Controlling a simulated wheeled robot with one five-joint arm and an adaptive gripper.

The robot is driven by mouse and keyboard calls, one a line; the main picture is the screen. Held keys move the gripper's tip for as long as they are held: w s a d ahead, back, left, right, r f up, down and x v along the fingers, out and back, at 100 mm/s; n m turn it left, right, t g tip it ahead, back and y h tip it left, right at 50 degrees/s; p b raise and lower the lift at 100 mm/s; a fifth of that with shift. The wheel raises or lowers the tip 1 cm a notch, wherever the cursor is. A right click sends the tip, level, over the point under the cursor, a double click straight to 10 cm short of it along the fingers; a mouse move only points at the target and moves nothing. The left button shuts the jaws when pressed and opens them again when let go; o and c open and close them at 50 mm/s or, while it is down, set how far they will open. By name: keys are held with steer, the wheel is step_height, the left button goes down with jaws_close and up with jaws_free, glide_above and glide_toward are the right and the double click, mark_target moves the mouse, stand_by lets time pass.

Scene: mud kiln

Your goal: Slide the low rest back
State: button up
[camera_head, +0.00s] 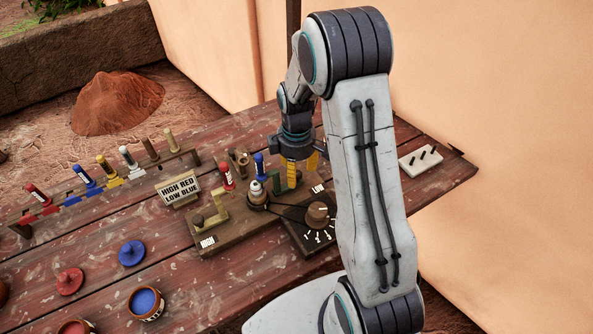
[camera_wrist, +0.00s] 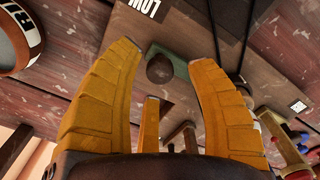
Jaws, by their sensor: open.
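The low rest is a green bracket (camera_head: 280,174) at the back right of the brown wooden base, near a LOW label (camera_head: 318,188). In the wrist view the low rest (camera_wrist: 181,66) carries a dark round knob (camera_wrist: 160,69). My gripper (camera_head: 302,173) points down at the low rest, partly hiding it in the head view. In the wrist view my gripper (camera_wrist: 165,55) is open, with one yellow finger on each side of the knob. I cannot tell whether either finger touches it.
An olive high rest (camera_head: 220,204) stands at the base's left, near a HIGH label (camera_head: 207,241). A dial (camera_head: 318,213) is at the right front. Red (camera_head: 226,177) and blue (camera_head: 259,164) tools stand close to my gripper. A sign (camera_head: 179,188) reads HIGH RED LOW BLUE.

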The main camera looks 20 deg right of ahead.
steer(key=shift+f, duration=0.45)
jaws_close()
stand_by(0.4)
